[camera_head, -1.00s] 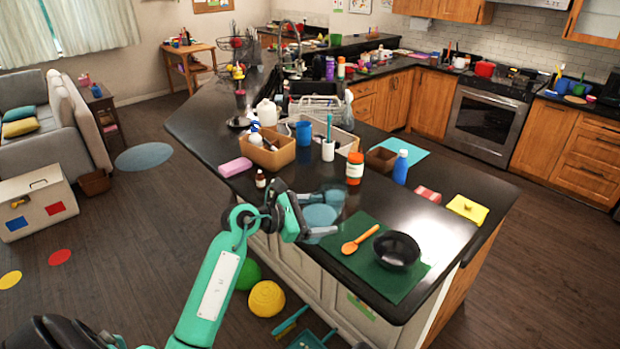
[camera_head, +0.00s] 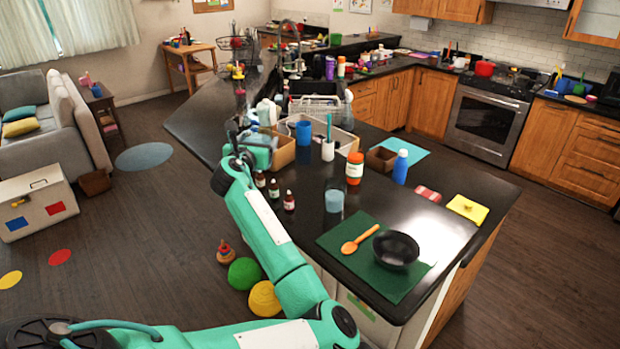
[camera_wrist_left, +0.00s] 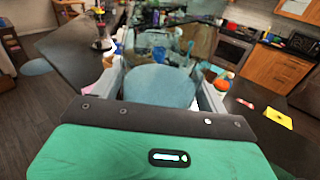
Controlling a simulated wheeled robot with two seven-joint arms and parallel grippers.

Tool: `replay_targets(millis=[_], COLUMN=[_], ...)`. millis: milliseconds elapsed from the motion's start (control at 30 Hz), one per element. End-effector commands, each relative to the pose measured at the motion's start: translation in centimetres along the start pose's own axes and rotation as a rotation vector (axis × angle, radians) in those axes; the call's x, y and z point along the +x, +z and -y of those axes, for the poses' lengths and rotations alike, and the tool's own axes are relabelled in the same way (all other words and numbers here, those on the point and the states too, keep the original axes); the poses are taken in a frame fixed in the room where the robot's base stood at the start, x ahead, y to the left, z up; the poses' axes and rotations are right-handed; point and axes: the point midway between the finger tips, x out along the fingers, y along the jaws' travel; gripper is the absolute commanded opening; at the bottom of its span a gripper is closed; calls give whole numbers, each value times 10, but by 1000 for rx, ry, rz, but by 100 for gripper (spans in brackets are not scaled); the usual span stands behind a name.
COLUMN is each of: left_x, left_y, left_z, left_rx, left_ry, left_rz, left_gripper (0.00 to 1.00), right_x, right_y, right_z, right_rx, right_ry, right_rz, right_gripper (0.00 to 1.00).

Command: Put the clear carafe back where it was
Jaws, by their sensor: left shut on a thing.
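The clear carafe, bluish and see-through, fills the space between my fingers in the left wrist view (camera_wrist_left: 160,85). My left gripper (camera_wrist_left: 161,90) is shut on it, with a finger on each side. In the head view my left gripper (camera_head: 250,142) is over the left side of the dark island counter, by the brown box. The carafe is largely hidden there by my gripper and arm; I cannot tell whether its base touches anything. My right gripper is not in view.
Three small dark bottles (camera_head: 274,189) stand just right of my left forearm. A translucent blue cup (camera_head: 334,201) stands behind the green mat (camera_head: 336,243).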

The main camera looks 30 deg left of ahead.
Motion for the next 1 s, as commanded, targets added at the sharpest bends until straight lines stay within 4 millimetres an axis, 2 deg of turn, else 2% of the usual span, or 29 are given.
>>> replay_targets(millis=[200,1000], left_x=[2,10], left_y=[2,-14], left_z=[-10,-16], left_rx=[-9,-30], left_ry=[33,103], left_rz=[13,30], left_gripper=[32,32], right_x=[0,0], right_y=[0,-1], right_z=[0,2], right_rx=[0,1], right_ry=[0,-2], right_rz=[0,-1], right_gripper=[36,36])
